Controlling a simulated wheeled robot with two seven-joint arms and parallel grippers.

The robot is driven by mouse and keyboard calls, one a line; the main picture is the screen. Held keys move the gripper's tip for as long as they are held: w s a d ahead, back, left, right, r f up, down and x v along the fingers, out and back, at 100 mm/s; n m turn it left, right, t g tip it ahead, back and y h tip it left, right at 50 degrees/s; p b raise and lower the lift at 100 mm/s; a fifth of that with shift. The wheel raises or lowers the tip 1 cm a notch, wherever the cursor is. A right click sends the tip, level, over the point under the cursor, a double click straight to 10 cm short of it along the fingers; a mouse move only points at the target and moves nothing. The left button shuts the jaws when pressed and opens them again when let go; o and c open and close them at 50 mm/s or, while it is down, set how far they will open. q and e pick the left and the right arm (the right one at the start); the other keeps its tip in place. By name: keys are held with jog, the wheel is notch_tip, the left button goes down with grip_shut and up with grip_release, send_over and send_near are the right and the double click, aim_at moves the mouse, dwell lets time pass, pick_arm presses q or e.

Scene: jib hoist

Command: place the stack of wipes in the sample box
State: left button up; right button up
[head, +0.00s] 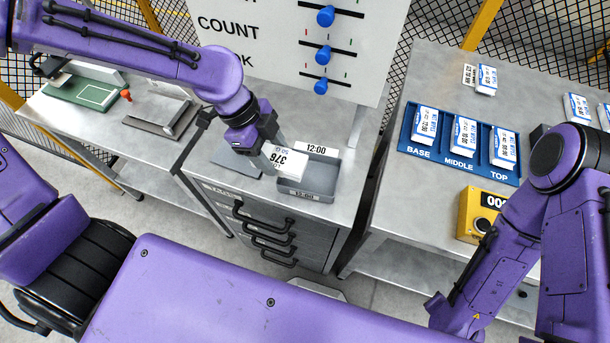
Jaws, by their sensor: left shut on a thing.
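My left gripper (274,154) comes in from the upper left and is shut on a white, labelled stack (289,160), which I take for the wipes. Its print appears upside down, and the fingers hide part of it. The stack is at the left part of the sample box (325,178), a grey open box with 12:00 labels on the drawer cabinet. It overlaps the box's left rim in the picture; I cannot tell whether it touches the box. The right gripper is out of view; only its arm shows at the right.
A blue tray (408,150) marked BASE, MIDDLE and TOP holds white packs on the right table. A yellow counter box (472,212) stands in front of it. A white board with blue sliders (325,54) rises behind the sample box. The left bench holds a green tray (84,92).

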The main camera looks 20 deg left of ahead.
aim_at(302, 159)
pick_arm(q)
jog(key=w+d+f, duration=0.2)
jog(key=d+f, duration=0.1)
jog(key=w+d+f, duration=0.1)
jog(key=f, duration=0.1)
jog(key=shift+w+d+f, duration=0.15)
jog(key=shift+w+d, duration=0.15)
jog(key=shift+w, duration=0.05)
jog(key=shift+w+d+f, duration=0.1)
jog(key=shift+d+f, duration=0.15)
jog(key=shift+f, duration=0.05)
jog(key=shift+d+f, duration=0.2)
jog(key=shift+f, duration=0.05)
notch_tip(302, 159, down, 4)
jog(key=shift+w+d+r+p, duration=0.15)
jog(key=shift+r+p, duration=0.1)
jog(key=shift+p, duration=0.3)
jog(key=shift+s+f, duration=0.15)
jog(key=shift+s, duration=0.05)
jog(key=o, duration=0.8)
jog(key=shift+w, duration=0.1)
